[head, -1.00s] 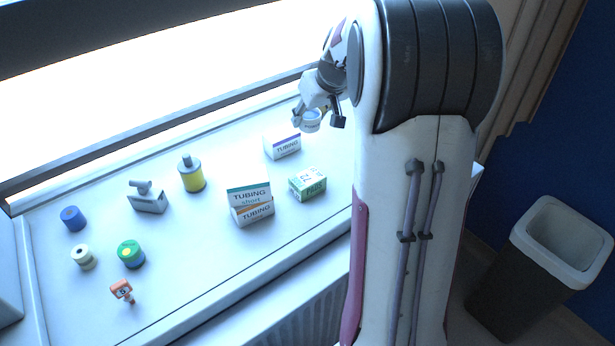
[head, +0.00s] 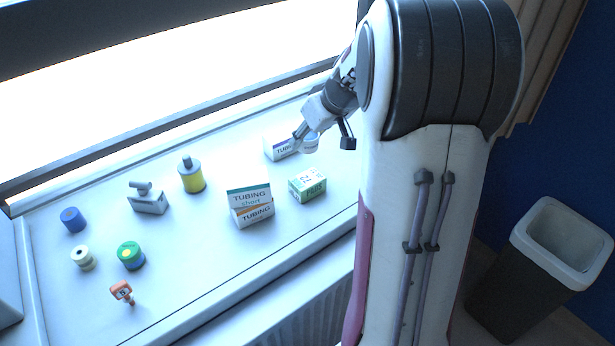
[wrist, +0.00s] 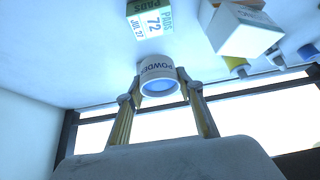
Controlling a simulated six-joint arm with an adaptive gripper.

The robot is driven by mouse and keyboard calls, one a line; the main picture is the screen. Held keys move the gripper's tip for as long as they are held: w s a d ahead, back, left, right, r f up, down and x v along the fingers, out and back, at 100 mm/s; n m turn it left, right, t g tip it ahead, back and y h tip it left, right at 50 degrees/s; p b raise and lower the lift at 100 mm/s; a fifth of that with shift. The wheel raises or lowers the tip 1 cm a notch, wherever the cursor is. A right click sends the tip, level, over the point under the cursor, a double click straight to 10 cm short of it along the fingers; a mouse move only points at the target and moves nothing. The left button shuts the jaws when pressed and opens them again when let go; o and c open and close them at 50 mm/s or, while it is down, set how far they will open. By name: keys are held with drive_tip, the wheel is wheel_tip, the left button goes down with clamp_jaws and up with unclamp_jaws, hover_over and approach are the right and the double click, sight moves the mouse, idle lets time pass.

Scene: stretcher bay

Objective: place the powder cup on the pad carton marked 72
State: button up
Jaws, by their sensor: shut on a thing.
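The powder cup (wrist: 157,68), white with a blue inside and POWDER lettering, is held between the two fingers of my gripper (wrist: 160,88) in the wrist view. In the head view the cup (head: 310,145) shows below my gripper (head: 322,138), in front of the purple-edged tubing carton. The pad carton marked 72 (head: 307,185), green and white, stands on the sill below the cup in the picture, with a clear gap. It also shows in the wrist view (wrist: 150,20), beyond the cup, with its 72 readable. Its top looks bare.
A purple-edged tubing carton (head: 278,148) is partly hidden behind my gripper. A yellow bottle (head: 191,176), a grey device (head: 147,200) and several small rolls are farther left. A bin (head: 545,270) stands right.

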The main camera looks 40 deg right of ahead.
sight(311, 151)
drive_tip(key=shift+f, duration=3.1)
drive_tip(key=shift+f, duration=0.1)
drive_tip(key=shift+f, duration=1.8)
drive_tip(key=shift+f, duration=0.15)
drive_tip(key=o, duration=1)
drive_tip(key=shift+o, duration=0.2)
drive_tip(key=shift+r, duration=0.25)
drive_tip(key=v, duration=1.1)
drive_tip(key=shift+s+r, duration=0.25)
drive_tip(key=shift+r, duration=0.1)
